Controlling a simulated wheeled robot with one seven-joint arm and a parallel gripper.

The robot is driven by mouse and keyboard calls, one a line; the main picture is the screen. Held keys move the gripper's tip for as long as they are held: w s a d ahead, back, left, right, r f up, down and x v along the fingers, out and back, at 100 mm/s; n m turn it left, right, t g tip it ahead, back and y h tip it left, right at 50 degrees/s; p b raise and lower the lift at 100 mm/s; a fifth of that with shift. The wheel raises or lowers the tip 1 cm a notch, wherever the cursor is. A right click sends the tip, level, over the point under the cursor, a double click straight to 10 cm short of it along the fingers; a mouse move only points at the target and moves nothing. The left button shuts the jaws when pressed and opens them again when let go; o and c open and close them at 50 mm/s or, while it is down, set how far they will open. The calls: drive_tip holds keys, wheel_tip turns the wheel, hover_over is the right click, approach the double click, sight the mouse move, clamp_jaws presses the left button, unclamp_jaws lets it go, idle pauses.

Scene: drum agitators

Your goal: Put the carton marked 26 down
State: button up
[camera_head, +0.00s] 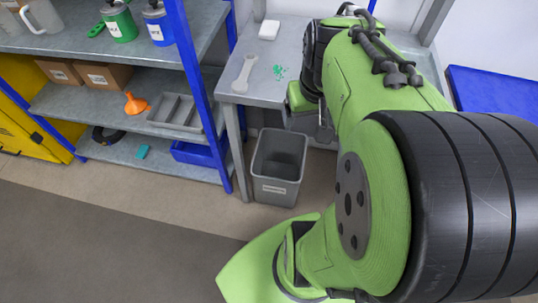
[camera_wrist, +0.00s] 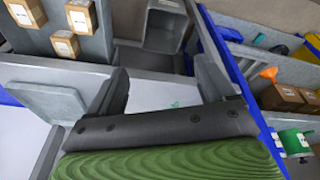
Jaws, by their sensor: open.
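Several small brown cartons with white labels show at the top left of the wrist view: one at the corner (camera_wrist: 25,12), one beside it (camera_wrist: 80,16) and one lower (camera_wrist: 65,44). They stand on a grey surface. Their marks are too small to read, so I cannot tell which is 26. My gripper (camera_wrist: 160,68) is open, its two dark fingers wide apart with nothing between them. In the head view, my gripper (camera_head: 325,130) is partly hidden by my arm, near the front of the grey bench (camera_head: 250,88).
A grey bin (camera_head: 278,165) stands on the floor before the bench. A wrench-shaped piece (camera_head: 243,73) and a white block (camera_head: 269,30) lie on the bench. Blue-posted shelves (camera_head: 60,105) at left hold cartons (camera_head: 105,77), an orange funnel (camera_head: 135,104) and a grey tray (camera_head: 178,112).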

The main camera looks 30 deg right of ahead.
drive_tip(key=s+a+r+n+t, duration=0.1)
drive_tip(key=s+a+n, duration=0.1)
drive_tip(key=a, duration=0.5)
drive_tip(key=s+a+r+n+t+y, duration=0.1)
drive_tip(key=s+a+n+t, duration=0.1)
drive_tip(key=a, duration=0.5)
drive_tip(key=shift+s+r+n+y, duration=0.3)
drive_tip(key=shift+s, duration=0.5)
